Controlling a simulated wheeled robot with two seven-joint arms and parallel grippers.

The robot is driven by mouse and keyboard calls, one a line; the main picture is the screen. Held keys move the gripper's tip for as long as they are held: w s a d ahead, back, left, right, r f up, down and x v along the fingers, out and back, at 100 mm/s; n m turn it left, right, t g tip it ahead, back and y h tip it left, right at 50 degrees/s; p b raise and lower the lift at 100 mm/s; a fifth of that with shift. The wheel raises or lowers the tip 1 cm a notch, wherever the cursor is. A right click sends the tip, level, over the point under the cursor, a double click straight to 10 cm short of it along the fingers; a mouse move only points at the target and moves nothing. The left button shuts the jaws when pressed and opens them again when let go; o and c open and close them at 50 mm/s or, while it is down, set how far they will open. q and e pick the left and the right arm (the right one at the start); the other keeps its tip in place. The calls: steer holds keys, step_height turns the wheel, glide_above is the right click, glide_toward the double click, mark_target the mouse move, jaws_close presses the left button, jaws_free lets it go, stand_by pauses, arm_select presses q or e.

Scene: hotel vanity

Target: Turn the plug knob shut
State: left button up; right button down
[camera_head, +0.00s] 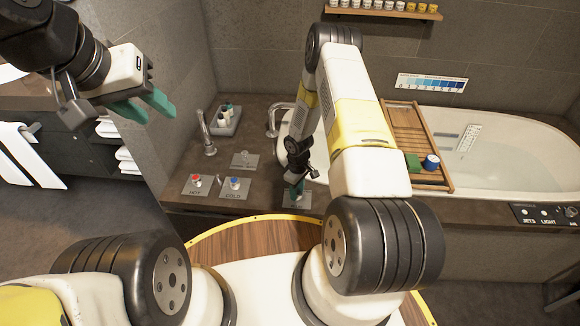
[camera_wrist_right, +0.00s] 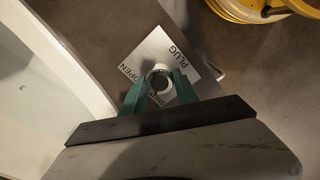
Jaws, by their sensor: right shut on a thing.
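The plug knob (camera_wrist_right: 160,80) is a small round knob with a dark centre, on a square metal plate (camera_wrist_right: 178,50) marked PLUG, OPEN and a partly covered third word. In the head view the plate (camera_head: 303,200) lies on the dark ledge in front of the tub, and my gripper hides its knob. My right gripper (camera_wrist_right: 160,88) points down at the plate, its green fingers shut on the knob from both sides. Which mark the knob points to cannot be told. My left gripper (camera_head: 150,108) is raised at the upper left, open and empty.
The red HOT knob (camera_head: 196,181) and blue COLD knob (camera_head: 235,184) stand left of the plug plate. A tray of bottles (camera_head: 226,119) and two taps are behind. The tub (camera_head: 490,130) carries a wooden caddy (camera_head: 400,112). A JETS and LIGHT panel (camera_head: 545,214) is far right.

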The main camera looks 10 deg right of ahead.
steer(key=shift+n, duration=1.2)
steer(key=c, duration=0.9)
jaws_free()
steer(key=shift+c, duration=0.2)
step_height(320, 180, up, 8)
steer(key=shift+f, duration=0.1)
